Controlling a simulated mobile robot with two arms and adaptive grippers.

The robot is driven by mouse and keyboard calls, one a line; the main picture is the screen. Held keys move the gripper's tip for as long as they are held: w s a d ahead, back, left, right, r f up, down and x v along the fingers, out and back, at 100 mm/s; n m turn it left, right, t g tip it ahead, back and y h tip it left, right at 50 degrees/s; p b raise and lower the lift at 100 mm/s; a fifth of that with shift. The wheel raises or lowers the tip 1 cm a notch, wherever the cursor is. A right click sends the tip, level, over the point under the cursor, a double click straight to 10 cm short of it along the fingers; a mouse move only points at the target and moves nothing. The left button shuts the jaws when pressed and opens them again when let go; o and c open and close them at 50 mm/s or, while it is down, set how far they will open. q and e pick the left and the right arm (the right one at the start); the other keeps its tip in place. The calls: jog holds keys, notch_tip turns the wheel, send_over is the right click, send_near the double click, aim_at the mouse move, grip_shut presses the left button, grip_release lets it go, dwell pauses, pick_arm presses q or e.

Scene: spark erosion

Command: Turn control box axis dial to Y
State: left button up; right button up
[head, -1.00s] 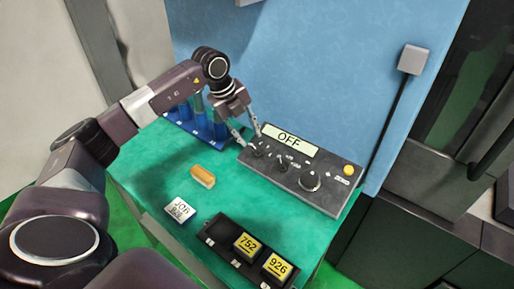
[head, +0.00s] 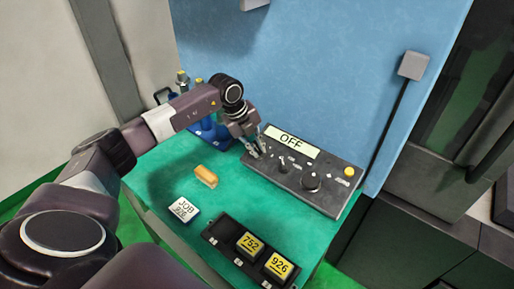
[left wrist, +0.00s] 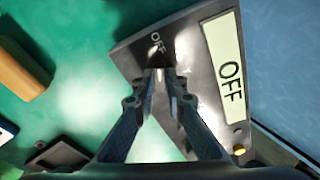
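The dark control box (head: 325,195) lies on the green table, with a pale display (head: 291,140) reading OFF. My left gripper (head: 257,153) is at the box's left end, fingers pointing down at the leftmost small dial. In the left wrist view the fingertips (left wrist: 161,74) are close together, with a narrow gap that seems filled by the dial. The fingers mostly hide the dial and its pointer; a small OFF mark (left wrist: 157,42) shows just beyond them. The display in that view (left wrist: 228,75) also reads OFF. My right gripper is not in view.
A middle knob (head: 283,165), a larger round knob (head: 311,181) and a yellow button (head: 349,171) sit on the box. An orange-brown block (head: 206,177), a JOB tag (head: 183,209) and a black tray (head: 212,243) with yellow-faced blocks lie in front. A blue rack stands behind my arm.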

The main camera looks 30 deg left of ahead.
pick_arm(q)
jog(key=shift+m, duration=0.3)
grip_shut()
jog(key=shift+m+b, duration=0.4)
jog(key=shift+m, duration=0.1)
jog(key=m+b, duration=0.1)
jog(key=m, duration=0.2)
jog(key=shift+w+g, duration=0.1)
jog(key=shift+g, duration=0.2)
jog(key=m+y+b, duration=0.1)
jog(key=m+b, duration=0.1)
jog(key=m, duration=0.3)
jog(key=shift+d+m, duration=0.1)
jog(key=shift+m, duration=0.3)
jog(key=m+b, duration=0.1)
jog(key=m, duration=0.2)
jog(key=shift+y+b, duration=0.35)
jog(key=shift+y, duration=0.05)
jog(key=shift+r+m+b, duration=0.1)
jog(key=shift+m+b, duration=0.5)
jog(key=shift+m, duration=1.3)
jog(key=o, duration=0.7)
grip_release()
